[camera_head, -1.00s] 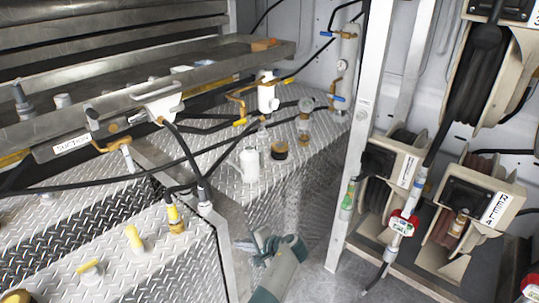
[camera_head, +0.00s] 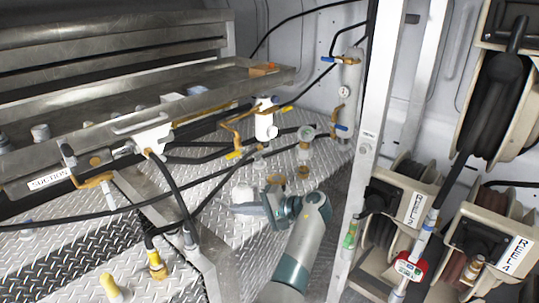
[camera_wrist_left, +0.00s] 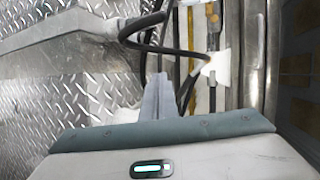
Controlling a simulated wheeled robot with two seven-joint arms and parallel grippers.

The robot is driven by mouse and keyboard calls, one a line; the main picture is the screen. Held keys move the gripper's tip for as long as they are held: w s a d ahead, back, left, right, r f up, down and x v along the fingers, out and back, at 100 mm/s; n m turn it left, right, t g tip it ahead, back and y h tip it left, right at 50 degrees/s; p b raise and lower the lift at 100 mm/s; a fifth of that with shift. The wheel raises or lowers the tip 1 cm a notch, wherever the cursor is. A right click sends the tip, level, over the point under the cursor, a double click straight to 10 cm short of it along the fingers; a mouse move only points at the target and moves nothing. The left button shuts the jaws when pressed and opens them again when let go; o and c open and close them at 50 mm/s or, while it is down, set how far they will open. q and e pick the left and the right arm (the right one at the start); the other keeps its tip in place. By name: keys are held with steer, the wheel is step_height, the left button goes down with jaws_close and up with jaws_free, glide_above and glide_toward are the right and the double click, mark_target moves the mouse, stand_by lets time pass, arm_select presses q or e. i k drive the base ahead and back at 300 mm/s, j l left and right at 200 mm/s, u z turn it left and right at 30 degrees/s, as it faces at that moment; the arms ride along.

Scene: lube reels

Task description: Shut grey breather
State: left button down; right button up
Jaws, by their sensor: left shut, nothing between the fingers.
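A fitting with a round grey cap (camera_head: 306,133) stands upright on the tread-plate deck in the head view; it looks like the grey breather, but I cannot tell whether it is open or shut. My left gripper (camera_head: 240,208) is shut and empty, its fingers pointing left, in front of and nearer than the grey-capped fitting. A white canister (camera_head: 242,192) stands right by the fingers and is partly hidden by them; I cannot tell if they touch. In the left wrist view the shut fingers (camera_wrist_left: 155,88) lie over the deck, with a white shape (camera_wrist_left: 127,118) beside them. My right gripper is out of view.
A white filter with brass valves (camera_head: 264,120) stands behind the gripper. Black hoses (camera_head: 110,212) cross the deck on the left. A metal post (camera_head: 367,140) and the hose reels (camera_head: 400,200) stand on the right. Some bare deck lies left of the gripper.

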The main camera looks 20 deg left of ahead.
mark_target(258, 159)
steer(key=i, duration=1.6)
